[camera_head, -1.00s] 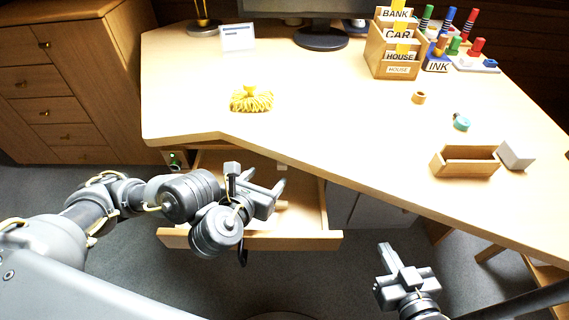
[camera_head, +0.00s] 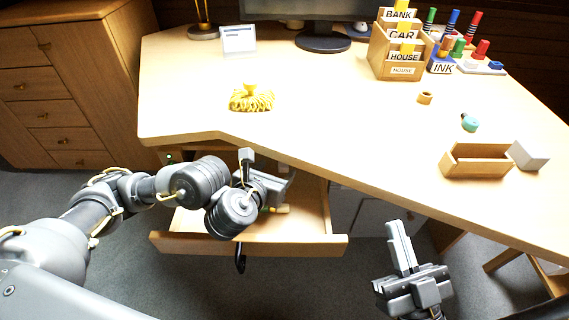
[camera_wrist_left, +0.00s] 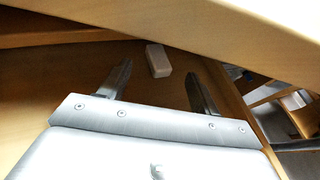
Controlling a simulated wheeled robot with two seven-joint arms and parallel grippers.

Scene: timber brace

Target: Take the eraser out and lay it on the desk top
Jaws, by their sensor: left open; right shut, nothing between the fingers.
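The eraser (camera_wrist_left: 158,60) is a small pale block lying on the floor of the open drawer (camera_head: 290,242) in the left wrist view. My left gripper (camera_head: 282,186) is open over the drawer, under the desk's front edge. In the left wrist view its two fingers point toward the eraser, which shows between and slightly beyond the fingertips, not gripped. In the head view a small pale piece shows beside the gripper, but I cannot tell if it is the eraser. My right gripper (camera_head: 397,232) is shut and empty, in front of the desk. The desk top (camera_head: 330,120) is above the drawer.
The desk edge overhangs the rear of the drawer, close to my left gripper. On the desk are a yellow tassel-like bundle (camera_head: 251,100), an open wooden box (camera_head: 478,165), a wooden ring (camera_head: 425,98) and a letter rack (camera_head: 400,55). The middle of the desk top is clear.

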